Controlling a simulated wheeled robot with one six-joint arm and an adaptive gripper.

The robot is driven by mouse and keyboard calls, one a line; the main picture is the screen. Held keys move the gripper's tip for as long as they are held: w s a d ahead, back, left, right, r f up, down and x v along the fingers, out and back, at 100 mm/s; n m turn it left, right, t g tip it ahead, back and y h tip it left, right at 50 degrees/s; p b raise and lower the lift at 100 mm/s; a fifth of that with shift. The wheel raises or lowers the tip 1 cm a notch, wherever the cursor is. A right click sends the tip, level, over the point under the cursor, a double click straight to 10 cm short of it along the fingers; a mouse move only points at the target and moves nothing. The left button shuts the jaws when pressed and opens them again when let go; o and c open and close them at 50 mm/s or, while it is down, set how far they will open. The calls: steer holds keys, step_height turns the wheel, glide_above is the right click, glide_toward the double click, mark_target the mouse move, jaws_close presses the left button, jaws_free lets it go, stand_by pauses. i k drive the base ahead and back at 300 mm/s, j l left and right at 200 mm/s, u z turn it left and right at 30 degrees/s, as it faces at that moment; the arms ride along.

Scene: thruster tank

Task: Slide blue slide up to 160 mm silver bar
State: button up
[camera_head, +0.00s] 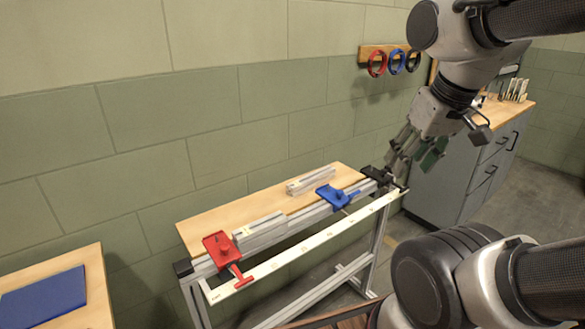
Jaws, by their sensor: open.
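The blue slide (332,196) sits on the long metal rail (290,234) at the front of a narrow wooden-topped bench, right of its middle. A red slide (221,250) sits on the same rail near the left end. Two silver bars lie on the bench: one (258,230) just right of the red slide, and one (311,180) farther back, left of and behind the blue slide. I cannot read which is 160 mm. My gripper (415,165) is open and empty, above and right of the rail's right end, apart from the blue slide.
A white scale strip (303,249) runs along the bench front; its marks are too small to read. A black end block (376,175) is at the rail's right end. A table with a blue mat (43,297) stands at lower left. Grey cabinets (452,170) stand at right. Colored rings (397,61) hang on the wall.

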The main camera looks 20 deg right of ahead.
mark_target(338, 199)
steer(key=i+l, duration=0.15)
steer(key=l, duration=0.25)
steer(key=i+l, duration=0.15)
steer(key=l, duration=0.25)
steer(key=i+l, duration=0.15)
steer(key=l, duration=0.2)
steer(key=u, duration=0.05)
